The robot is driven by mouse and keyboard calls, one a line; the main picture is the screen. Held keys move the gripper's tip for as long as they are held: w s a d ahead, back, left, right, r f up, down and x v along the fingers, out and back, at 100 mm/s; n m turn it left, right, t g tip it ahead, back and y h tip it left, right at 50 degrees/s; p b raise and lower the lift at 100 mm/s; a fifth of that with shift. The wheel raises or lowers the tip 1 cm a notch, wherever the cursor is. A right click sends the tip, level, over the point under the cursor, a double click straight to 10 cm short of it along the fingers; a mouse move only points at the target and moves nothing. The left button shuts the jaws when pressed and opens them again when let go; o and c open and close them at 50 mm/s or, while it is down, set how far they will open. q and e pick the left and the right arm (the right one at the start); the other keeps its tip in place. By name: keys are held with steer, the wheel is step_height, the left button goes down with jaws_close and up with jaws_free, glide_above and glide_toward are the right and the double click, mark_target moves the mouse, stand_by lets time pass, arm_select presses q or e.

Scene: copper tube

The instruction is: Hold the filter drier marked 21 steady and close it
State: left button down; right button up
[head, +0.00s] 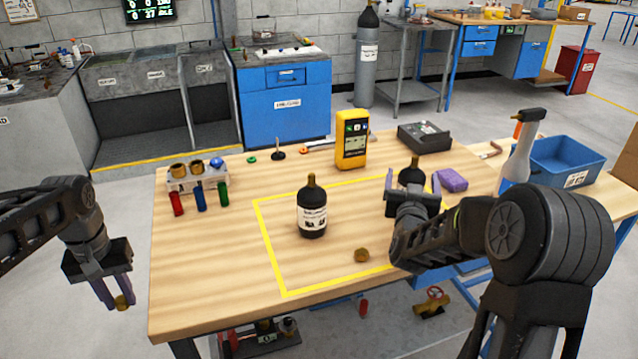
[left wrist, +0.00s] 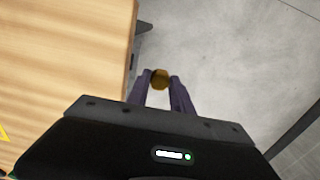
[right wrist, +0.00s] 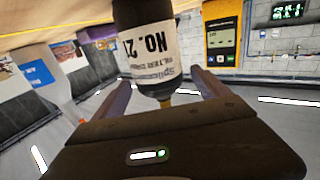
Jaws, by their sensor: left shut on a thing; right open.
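The filter drier marked 21 (right wrist: 152,45) is a black bottle with a white label and a brass neck. In the head view it stands upright (head: 411,173), partly hidden behind my right gripper (head: 415,200). In the right wrist view it appears inverted, in line with the gap between the open fingers (right wrist: 160,90); I cannot tell whether they touch it. My left gripper (head: 117,300) is shut on a brass cap (left wrist: 160,79), off the table's left edge. A second black drier (head: 312,212) stands inside the yellow outline, its label too small to read. Another brass cap (head: 361,255) lies nearby.
A yellow meter (head: 352,140) stands at the back of the wooden table (head: 215,270). A rack (head: 198,180) with coloured tubes is at back left. A purple block (head: 452,181), spray bottle (head: 520,150) and blue bin (head: 572,162) are at right. The front left is clear.

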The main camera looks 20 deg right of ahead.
steer(key=shift+c, duration=0.3)
jaws_close()
steer(key=shift+r, duration=0.1)
stand_by(0.8)
